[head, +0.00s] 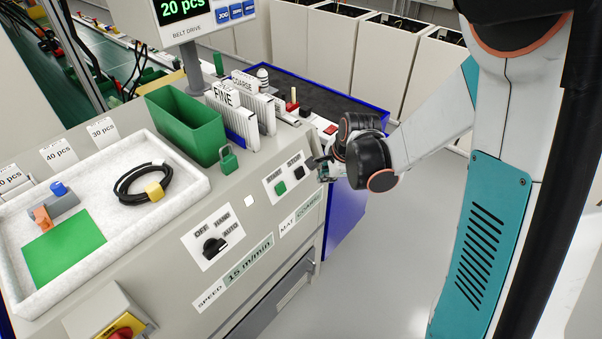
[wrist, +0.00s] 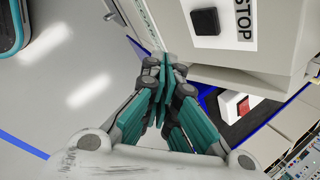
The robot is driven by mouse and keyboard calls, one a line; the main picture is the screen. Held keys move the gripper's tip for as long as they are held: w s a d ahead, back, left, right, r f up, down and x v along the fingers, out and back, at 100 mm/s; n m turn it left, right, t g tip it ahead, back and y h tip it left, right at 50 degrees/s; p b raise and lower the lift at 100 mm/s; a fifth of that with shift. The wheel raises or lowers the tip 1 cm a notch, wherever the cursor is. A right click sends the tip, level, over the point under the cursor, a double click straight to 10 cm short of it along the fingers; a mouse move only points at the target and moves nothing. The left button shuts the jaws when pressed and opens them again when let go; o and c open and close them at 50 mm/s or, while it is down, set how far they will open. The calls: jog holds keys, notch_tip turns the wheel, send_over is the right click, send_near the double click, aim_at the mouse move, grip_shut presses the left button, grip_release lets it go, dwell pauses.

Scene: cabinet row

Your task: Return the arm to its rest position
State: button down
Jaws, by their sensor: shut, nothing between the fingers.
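My gripper (head: 322,168) is at the right end of the control panel, close to the START and STOP buttons, in the head view. In the wrist view my gripper (wrist: 165,72) has its teal fingers together, with nothing between them. My arm (head: 430,125) reaches in from the right and is bent at the wrist. The black STOP button (wrist: 205,21) is just beyond the fingertips in the wrist view. I cannot tell whether the fingertips touch the panel.
The panel (head: 235,210) carries a green START button (head: 280,188) and a rotary switch (head: 214,247). A white tray (head: 190,180) and a green bin (head: 185,125) stand on top. Open grey floor (head: 390,260) lies right of the cabinet. A blue-edged box (head: 345,215) stands behind the gripper.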

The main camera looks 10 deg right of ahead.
dwell(0.4)
jog(key=s+a+r+n+t, duration=0.1)
jog(key=s+r+n, duration=0.75)
jog(key=r, duration=0.45)
jog(key=s+r+n, duration=0.2)
jog(key=s+n, duration=0.3)
jog(key=s, duration=0.1)
jog(key=s+r+n+t+h, duration=0.1)
jog(key=s+r+n, duration=0.1)
jog(key=s+n, duration=0.3)
jog(key=shift+s+a+r+t, duration=0.3)
jog(key=shift+s+a+r, duration=0.1)
jog(key=shift+s, duration=0.85)
